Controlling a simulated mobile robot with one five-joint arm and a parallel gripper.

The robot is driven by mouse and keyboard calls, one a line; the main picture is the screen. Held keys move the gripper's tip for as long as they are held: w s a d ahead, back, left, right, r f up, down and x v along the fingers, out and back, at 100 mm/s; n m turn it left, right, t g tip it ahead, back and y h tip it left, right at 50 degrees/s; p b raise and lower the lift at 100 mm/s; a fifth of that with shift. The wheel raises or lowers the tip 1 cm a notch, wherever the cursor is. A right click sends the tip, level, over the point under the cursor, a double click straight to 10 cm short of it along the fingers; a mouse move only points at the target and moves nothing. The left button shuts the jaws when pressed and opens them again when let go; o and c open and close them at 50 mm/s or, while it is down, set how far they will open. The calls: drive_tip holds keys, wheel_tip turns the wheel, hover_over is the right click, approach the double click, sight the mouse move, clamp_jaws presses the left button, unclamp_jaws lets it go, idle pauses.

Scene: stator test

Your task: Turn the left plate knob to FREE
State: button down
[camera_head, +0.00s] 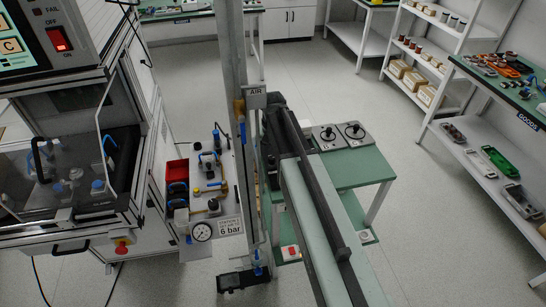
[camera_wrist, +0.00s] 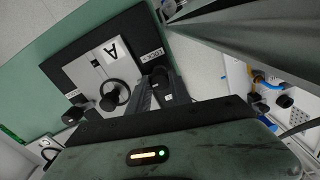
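Two plates with dark round knobs sit on a green-topped table in the head view. The left plate knob (camera_head: 328,134) is close to the right side of my arm; the right plate knob (camera_head: 354,130) is beside it. In the wrist view, a black-bordered plate (camera_wrist: 88,67) marked A carries a dark ring-shaped knob (camera_wrist: 115,92). Small labels are on opposite sides of that plate. The dark fingers of my gripper (camera_wrist: 154,92) reach toward the plate beside the knob. Whether they touch it, and their gap, I cannot tell. The gripper is hidden in the head view.
The green table (camera_head: 362,168) has bare space in front of the plates. A post with an AIR sign (camera_head: 256,98) stands left of my arm. A valve panel with a 6 bar sign (camera_head: 230,227) and a machine cabinet stand further left. Shelves are at the right.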

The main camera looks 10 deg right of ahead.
drive_tip(key=shift+n, duration=0.3)
drive_tip(key=n, duration=0.3)
drive_tip(key=shift+n, duration=0.4)
drive_tip(key=n, duration=0.4)
drive_tip(key=shift+n, duration=0.3)
drive_tip(key=n, duration=0.4)
drive_tip(key=shift+a, duration=0.1)
drive_tip(key=n, duration=0.4)
drive_tip(key=shift+n, duration=0.6)
